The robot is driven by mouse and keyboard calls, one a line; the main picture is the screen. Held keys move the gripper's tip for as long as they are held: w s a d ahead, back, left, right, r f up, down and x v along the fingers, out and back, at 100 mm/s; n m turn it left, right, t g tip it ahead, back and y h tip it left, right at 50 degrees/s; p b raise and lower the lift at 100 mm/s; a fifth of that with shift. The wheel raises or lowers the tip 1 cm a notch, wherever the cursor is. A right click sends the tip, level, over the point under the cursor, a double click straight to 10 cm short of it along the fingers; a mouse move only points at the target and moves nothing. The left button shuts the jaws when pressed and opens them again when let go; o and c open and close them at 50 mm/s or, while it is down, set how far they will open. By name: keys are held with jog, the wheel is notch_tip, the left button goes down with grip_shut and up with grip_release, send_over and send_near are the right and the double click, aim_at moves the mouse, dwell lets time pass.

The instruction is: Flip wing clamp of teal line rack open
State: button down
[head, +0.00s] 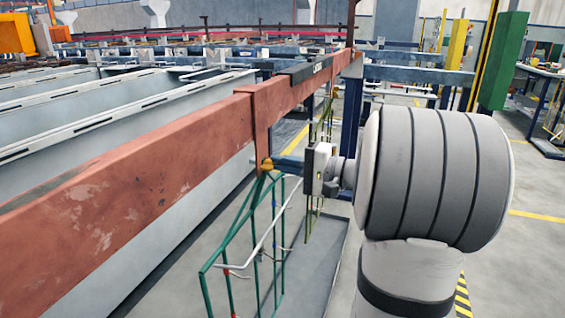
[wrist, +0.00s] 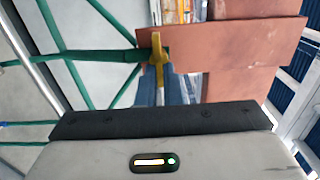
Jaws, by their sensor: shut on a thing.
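The teal rack (head: 207,287) is a wire frame hanging below the copper-coloured beam in the head view. Its bars (wrist: 112,57) also cross the left of the wrist view. The yellow wing clamp (head: 266,165) sits at the rack's top, at the foot of a copper hanger strap (head: 262,128). In the wrist view the clamp (wrist: 156,42) stands against the copper plate. My gripper (head: 279,162) reaches it from the right. Its blue fingers (wrist: 157,75) are shut on the clamp's near end. The fingers partly hide the clamp.
The long copper beam (head: 130,195) runs diagonally across the head view, beside pale tanks (head: 110,110). A second rack (head: 313,215) hangs behind my gripper. A dark tray-like area (head: 318,265) lies on the floor below. Green and yellow posts (head: 503,60) stand at the back right.

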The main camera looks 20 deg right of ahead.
jog(key=c, duration=1.6)
grip_release()
jog(key=shift+s+d, duration=0.1)
jog(key=v, duration=0.7)
jog(key=shift+s+d+p, duration=0.2)
jog(key=shift+s+p, duration=0.05)
jog(key=shift+p, duration=0.15)
